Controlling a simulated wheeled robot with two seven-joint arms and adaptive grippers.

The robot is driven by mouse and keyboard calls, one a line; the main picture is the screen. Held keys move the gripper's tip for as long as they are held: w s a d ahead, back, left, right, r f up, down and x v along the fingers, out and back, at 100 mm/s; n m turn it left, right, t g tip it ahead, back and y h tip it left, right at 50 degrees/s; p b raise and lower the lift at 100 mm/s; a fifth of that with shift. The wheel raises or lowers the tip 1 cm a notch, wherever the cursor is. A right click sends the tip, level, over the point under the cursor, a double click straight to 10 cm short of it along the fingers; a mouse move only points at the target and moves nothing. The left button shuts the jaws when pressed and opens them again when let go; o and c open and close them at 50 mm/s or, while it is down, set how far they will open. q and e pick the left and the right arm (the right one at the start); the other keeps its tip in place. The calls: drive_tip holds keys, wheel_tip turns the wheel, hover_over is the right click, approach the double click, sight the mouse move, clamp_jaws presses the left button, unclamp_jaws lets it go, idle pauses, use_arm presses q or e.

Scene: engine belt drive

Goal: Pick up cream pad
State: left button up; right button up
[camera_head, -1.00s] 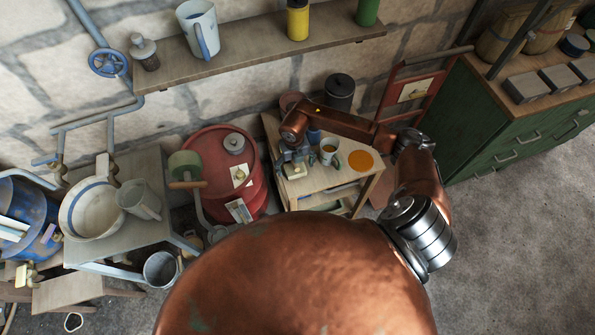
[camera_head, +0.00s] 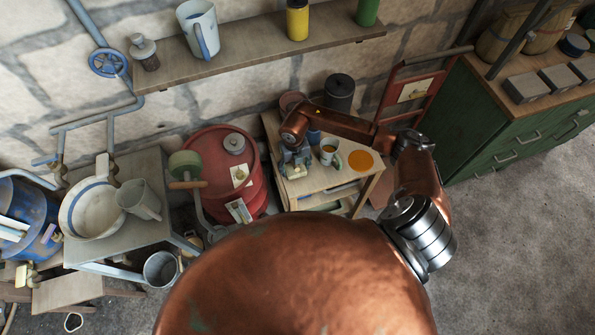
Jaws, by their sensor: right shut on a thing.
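The cream pad (camera_head: 297,172) is a small pale block at the left part of the small wooden table. My right gripper (camera_head: 296,167) points down over it and is shut on it. The jaws hide part of the pad. I cannot tell whether the pad touches the tabletop. My left gripper is not in view.
On the small table (camera_head: 335,181) a mug (camera_head: 328,151) and an orange disc (camera_head: 361,160) stand just right of the gripper. A dark canister (camera_head: 339,92) is behind. A red drum (camera_head: 226,172) stands close on the left, and a shelf (camera_head: 260,47) runs above.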

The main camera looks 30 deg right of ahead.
drive_tip(key=s+a, duration=0.4)
drive_tip(key=s, duration=1.3)
drive_tip(key=shift+s, duration=0.2)
drive_tip(key=shift+a+r, duration=0.1)
